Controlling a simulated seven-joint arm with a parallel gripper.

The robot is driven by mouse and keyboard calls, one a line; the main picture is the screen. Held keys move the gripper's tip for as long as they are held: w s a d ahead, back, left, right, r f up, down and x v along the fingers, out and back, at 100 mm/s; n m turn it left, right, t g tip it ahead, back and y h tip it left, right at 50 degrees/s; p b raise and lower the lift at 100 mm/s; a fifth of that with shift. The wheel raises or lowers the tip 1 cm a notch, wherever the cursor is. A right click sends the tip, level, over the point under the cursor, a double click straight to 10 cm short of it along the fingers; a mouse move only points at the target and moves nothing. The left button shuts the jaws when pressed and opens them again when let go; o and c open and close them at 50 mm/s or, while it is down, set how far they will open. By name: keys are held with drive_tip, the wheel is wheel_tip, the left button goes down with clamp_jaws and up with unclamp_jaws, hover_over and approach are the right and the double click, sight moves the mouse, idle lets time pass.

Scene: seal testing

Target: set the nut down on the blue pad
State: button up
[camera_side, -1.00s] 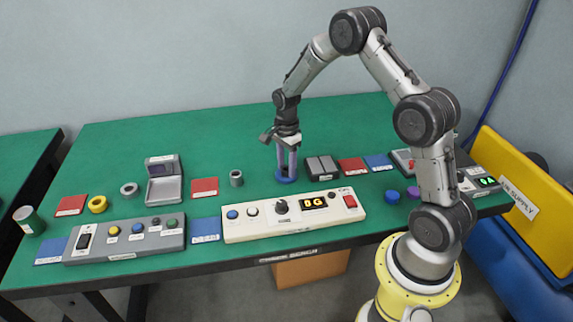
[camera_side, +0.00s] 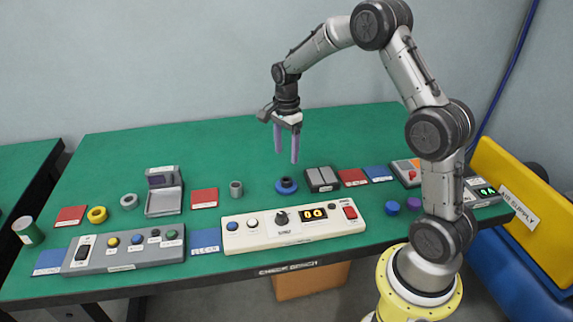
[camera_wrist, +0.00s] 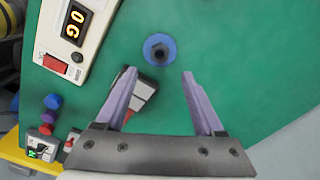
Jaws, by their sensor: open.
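My gripper (camera_side: 287,156) is open and empty, with its purple fingers pointing down above the table. A round blue pad (camera_side: 286,190) lies below the fingers. A small dark round piece (camera_side: 286,181), apparently the nut, sits on it near its middle. In the wrist view the blue pad (camera_wrist: 147,43) and the dark piece (camera_wrist: 160,54) show beyond and between the open fingertips (camera_wrist: 158,74), clear of both. The piece's exact shape is too small to tell. Square blue pads (camera_side: 206,245) also lie on the table.
A white control panel (camera_side: 260,236) and a grey one (camera_side: 130,252) stand along the front. A grey cylinder (camera_side: 236,188) stands left of the round pad; a grey double-topped box (camera_side: 321,178) stands right. A yellow ring (camera_side: 97,214) and grey ring (camera_side: 129,201) lie further left.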

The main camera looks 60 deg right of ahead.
drive_tip(key=s+a+r+n+t, duration=0.2)
drive_tip(key=s+a+r+n, duration=0.35)
drive_tip(key=r, duration=0.25)
drive_tip(key=s+a+r+n+t, duration=0.1)
drive_tip(key=s+a+r+n, duration=0.4)
drive_tip(key=s+r, duration=0.2)
drive_tip(key=s+a+n+t, duration=0.2)
drive_tip(key=s+a+n, duration=0.3)
drive_tip(key=s+n, duration=0.5)
drive_tip(key=s, duration=0.3)
drive_tip(key=shift+s+t, duration=0.25)
drive_tip(key=shift+t, duration=0.05)
drive_tip(key=shift+n, duration=0.25)
idle(0.3)
